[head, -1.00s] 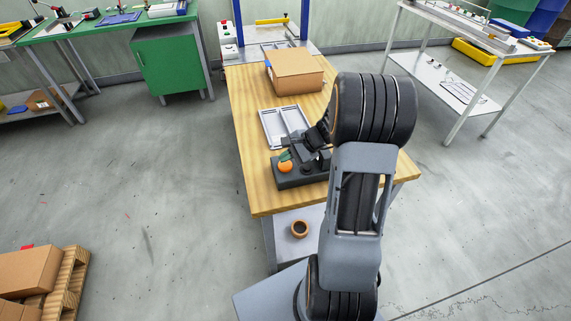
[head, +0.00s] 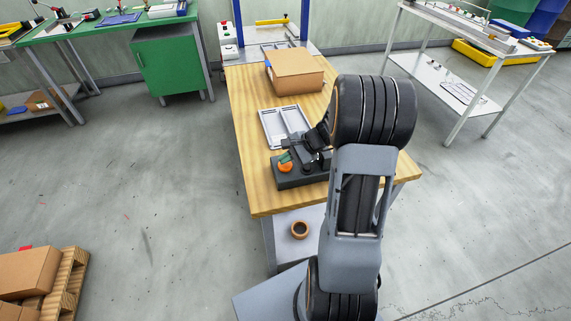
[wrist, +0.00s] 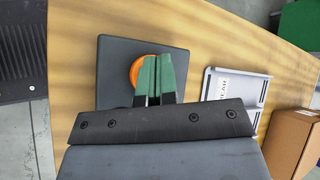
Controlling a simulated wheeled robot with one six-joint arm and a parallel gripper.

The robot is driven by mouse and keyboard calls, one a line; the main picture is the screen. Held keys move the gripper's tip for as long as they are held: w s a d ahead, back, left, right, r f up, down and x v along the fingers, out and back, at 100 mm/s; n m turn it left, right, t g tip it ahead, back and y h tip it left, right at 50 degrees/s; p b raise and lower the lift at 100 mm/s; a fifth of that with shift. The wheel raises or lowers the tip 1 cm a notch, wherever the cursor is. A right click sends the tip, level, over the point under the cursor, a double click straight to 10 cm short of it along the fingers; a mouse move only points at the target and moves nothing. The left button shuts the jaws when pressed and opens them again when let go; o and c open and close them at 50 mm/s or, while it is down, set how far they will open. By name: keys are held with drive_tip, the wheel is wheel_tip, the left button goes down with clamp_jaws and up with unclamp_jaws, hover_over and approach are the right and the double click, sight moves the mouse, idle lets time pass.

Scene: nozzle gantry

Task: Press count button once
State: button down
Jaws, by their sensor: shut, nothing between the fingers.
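The orange round button (head: 285,167) sits at the left end of a dark box (head: 303,181) on the wooden table. It also shows in the wrist view (wrist: 135,71), partly hidden behind my green fingertips. My gripper (head: 284,157) is shut and empty, its fingers together and pointing down over the button. In the wrist view my gripper (wrist: 154,74) overlaps the button's right part. I cannot tell whether the fingertips touch it. The right end of the dark box is partly hidden by my arm in the head view.
A grey tray (head: 271,127) marked with a label lies just behind the dark box. A cardboard box (head: 294,72) stands farther back on the wooden table (head: 247,165). The table's left strip is clear. A brown ring-shaped pot (head: 300,230) is on the lower shelf.

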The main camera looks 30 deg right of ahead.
sight(286, 165)
drive_tip(key=shift+f+b, duration=0.5)
drive_tip(key=shift+f, duration=0.05)
drive_tip(key=shift+r, duration=0.15)
idle(0.5)
drive_tip(key=shift+r+p, duration=0.75)
drive_tip(key=shift+r, duration=0.1)
drive_tip(key=shift+r, duration=0.15)
drive_tip(key=shift+r+p, duration=1.9)
drive_tip(key=shift+r, duration=0.5)
drive_tip(key=shift+f, duration=0.1)
